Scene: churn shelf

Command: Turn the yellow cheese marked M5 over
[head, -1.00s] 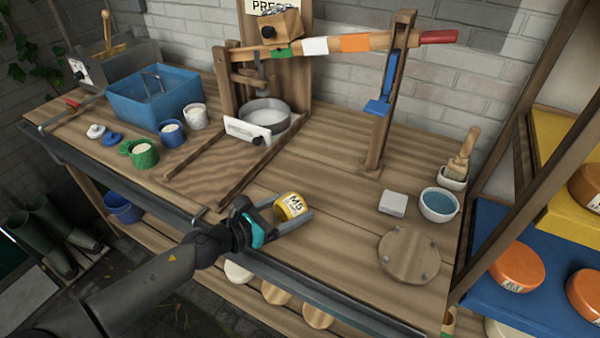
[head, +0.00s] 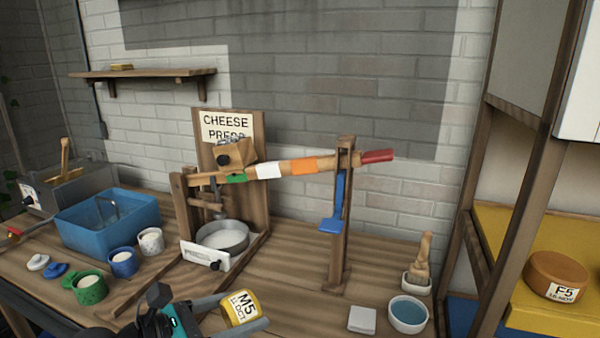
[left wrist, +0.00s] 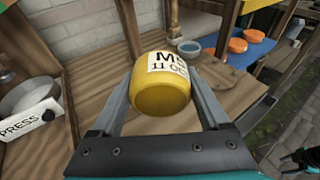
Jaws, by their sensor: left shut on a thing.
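The yellow cheese (head: 240,308) carries a white label reading M5 and 11 OCT. My left gripper (head: 238,309) is shut on it, with one finger on each side, over the front part of the wooden bench. In the left wrist view the cheese (left wrist: 161,85) sits tilted between the fingers of the left gripper (left wrist: 163,95), with its label on the upper side and a plain yellow face toward the camera. Whether it touches the bench is hard to tell. My right gripper is not clearly seen in the head view.
The cheese press (head: 225,180) with its round mould (head: 222,236) stands behind the gripper. A blue tub (head: 108,222) and several small cups are at left. A white block (head: 362,319) and a bowl of blue liquid (head: 408,314) stand at right. A shelf at far right holds an orange cheese (head: 556,275).

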